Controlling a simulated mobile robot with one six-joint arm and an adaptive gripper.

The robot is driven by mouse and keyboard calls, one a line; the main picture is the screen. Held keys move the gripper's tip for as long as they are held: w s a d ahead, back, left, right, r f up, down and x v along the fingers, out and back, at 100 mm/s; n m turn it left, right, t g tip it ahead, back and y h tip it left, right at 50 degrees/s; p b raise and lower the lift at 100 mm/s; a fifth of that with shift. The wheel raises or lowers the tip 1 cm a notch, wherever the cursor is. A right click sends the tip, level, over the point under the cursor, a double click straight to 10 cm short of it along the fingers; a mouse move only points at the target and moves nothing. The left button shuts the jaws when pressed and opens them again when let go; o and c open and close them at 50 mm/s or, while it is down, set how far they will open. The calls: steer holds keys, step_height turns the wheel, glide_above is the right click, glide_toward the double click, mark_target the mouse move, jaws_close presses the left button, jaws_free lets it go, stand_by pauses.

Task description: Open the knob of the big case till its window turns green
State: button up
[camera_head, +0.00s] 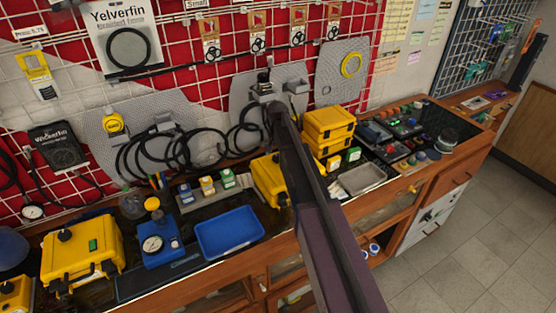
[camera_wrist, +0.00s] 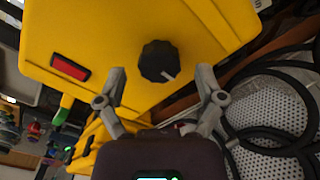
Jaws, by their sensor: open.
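In the wrist view a yellow case (camera_wrist: 110,30) fills the upper middle. Its black round knob (camera_wrist: 158,61) has a white mark pointing to the lower right. The case's window (camera_wrist: 70,67) is red. My gripper (camera_wrist: 161,71) is open, with one fingertip on each side of the knob and a gap to it on both sides. How far the fingertips are from the case face is hard to tell. In the head view my arm partly covers a yellow case (camera_head: 266,177) at the bench's middle; its window and knob cannot be made out there.
Another yellow case (camera_head: 80,252) with a green window stands at the left. A blue tray (camera_head: 230,232), a blue gauge box (camera_head: 158,245) and stacked yellow cases (camera_head: 328,125) share the bench. Black hoses (camera_head: 165,150) hang behind; they show close at the wrist view's right.

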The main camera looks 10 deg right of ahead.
steer(key=shift+f, duration=0.45)
steer(key=shift+c, duration=0.2)
steer(key=c, duration=1.1)
